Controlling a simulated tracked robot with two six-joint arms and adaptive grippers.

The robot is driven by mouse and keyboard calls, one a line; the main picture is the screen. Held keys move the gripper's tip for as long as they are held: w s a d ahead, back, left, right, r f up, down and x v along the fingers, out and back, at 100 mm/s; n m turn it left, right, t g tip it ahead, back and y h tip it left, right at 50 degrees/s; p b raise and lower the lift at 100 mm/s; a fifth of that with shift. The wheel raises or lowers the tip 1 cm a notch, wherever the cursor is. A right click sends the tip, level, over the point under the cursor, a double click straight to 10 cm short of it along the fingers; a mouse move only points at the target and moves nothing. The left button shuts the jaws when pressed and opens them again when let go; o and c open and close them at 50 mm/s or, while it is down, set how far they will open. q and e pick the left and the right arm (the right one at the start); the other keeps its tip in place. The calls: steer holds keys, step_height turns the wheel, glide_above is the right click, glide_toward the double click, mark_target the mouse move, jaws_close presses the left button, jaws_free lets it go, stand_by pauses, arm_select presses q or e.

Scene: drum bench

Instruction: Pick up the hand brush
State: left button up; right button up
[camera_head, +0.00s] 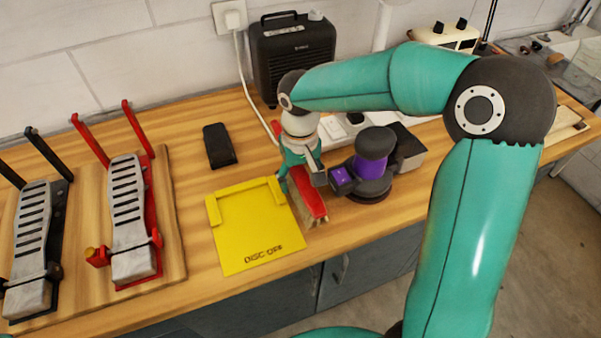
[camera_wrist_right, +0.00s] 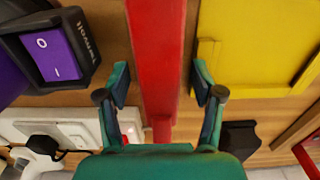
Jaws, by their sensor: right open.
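The hand brush (camera_head: 313,205) lies on the wooden bench, right of the yellow plate, with a red top and tan bristles at its front end. In the wrist view its red back (camera_wrist_right: 157,60) runs from the top edge down between my fingers. My right gripper (camera_head: 302,180) is over the brush, pointing down. In the wrist view the right gripper (camera_wrist_right: 160,85) is open, with one finger on each side of the red part and visible gaps. My arm and gripper hide the brush's rear part in the head view. My left gripper is not in view.
A purple and black sander (camera_head: 372,165) stands close right of the brush. The yellow plate (camera_head: 252,228) marked "DISC OFF" lies close left. A white power strip (camera_head: 345,127) is behind. A black case (camera_head: 219,146), a black box (camera_head: 292,55) and pedals (camera_head: 128,220) are farther off.

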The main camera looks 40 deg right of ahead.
jaws_close()
stand_by(0.3)
steer(key=shift+r, duration=0.15)
